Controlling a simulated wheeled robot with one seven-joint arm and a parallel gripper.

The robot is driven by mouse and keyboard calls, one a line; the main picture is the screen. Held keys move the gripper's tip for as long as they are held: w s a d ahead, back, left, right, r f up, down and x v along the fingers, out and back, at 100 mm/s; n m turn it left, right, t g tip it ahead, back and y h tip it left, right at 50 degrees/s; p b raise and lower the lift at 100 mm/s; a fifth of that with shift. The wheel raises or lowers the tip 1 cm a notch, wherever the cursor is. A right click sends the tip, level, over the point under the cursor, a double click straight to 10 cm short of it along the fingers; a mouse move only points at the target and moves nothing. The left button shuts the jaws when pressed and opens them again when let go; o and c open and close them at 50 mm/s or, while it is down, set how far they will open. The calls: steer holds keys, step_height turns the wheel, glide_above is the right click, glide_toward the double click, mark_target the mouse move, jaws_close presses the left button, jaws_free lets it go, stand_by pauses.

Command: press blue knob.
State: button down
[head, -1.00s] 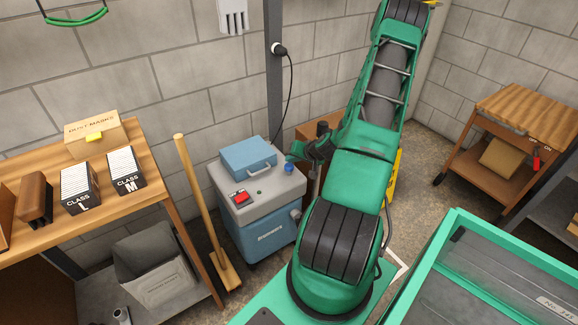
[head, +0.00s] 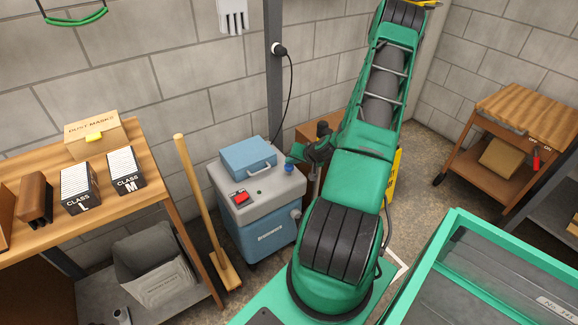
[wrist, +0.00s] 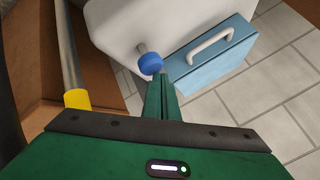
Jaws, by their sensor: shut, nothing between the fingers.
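The blue knob (head: 289,169) sits on a short stem at the right back of the grey top of the blue-and-grey machine (head: 262,228). In the wrist view the knob (wrist: 150,63) is just beyond the tips of my gripper (wrist: 161,80). The green fingers are together and empty, pointing at the knob. In the head view my gripper (head: 296,154) is right above and beside the knob. I cannot tell whether the tips touch it.
A red switch (head: 241,198) and a blue case (head: 248,158) with a handle are on the machine's top. A broom (head: 199,205) leans left of it. A workbench (head: 139,176) stands further left. A black cable (head: 289,90) hangs behind.

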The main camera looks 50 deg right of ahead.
mark_target(291, 167)
steer(key=shift+f, duration=1.2)
stand_by(1.1)
steer(key=shift+r, duration=0.15)
stand_by(0.3)
steer(key=shift+r, duration=1.55)
steer(key=shift+r, duration=0.1)
steer(key=shift+r, duration=2.4)
